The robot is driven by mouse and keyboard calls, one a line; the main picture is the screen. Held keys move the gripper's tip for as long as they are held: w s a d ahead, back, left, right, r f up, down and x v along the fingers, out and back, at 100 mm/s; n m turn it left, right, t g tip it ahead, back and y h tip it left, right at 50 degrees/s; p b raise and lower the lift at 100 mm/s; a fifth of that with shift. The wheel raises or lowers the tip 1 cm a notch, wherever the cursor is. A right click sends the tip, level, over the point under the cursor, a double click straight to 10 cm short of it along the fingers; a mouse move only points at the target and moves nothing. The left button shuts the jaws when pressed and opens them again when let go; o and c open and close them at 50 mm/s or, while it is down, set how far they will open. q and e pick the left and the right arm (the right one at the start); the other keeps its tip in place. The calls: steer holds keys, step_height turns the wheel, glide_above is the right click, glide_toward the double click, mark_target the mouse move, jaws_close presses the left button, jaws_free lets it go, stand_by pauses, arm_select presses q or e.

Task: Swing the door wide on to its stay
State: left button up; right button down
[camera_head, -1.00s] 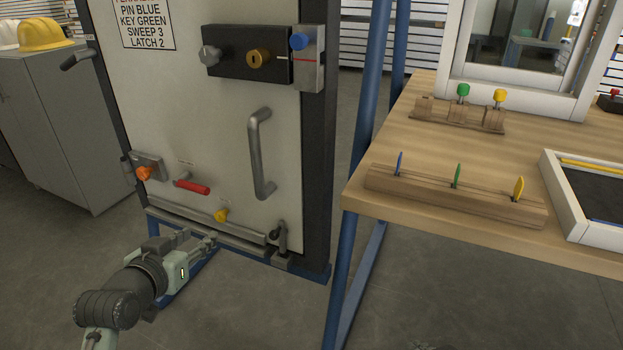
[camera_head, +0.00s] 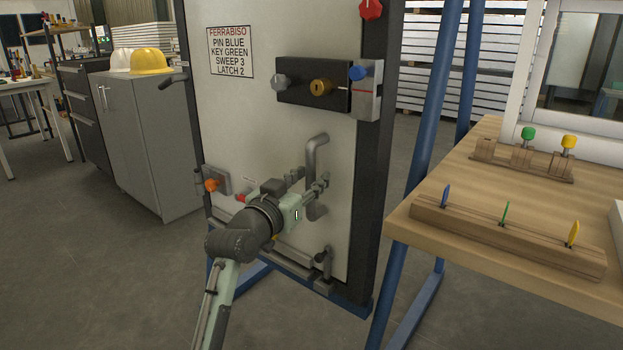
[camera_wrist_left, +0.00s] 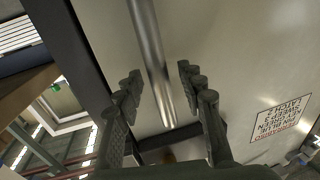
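The pale grey door (camera_head: 240,120) stands upright within a blue frame (camera_head: 345,302), and I cannot tell whether it is ajar. Its grey pull handle (camera_head: 312,150) is a vertical bar at the right. My left gripper (camera_head: 319,185) is at the handle's lower half and hides part of it. In the left wrist view the left gripper (camera_wrist_left: 160,82) is open, its fingers on either side of the handle bar (camera_wrist_left: 149,45), with gaps visible. A metal rail (camera_head: 295,262) runs along the door's foot; I cannot tell if it is the stay. My right gripper is out of view.
A wooden table (camera_head: 440,236) with a slotted block (camera_head: 500,240) stands close on the right, beside a blue post (camera_head: 425,130). A grey cabinet (camera_head: 150,150) stands left of the door. The floor in front is clear.

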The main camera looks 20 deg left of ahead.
arm_select(q)
steer(key=shift+w+d, duration=0.1)
steer(key=shift+w, duration=0.35)
steer(key=shift+c, duration=0.6)
jaws_close()
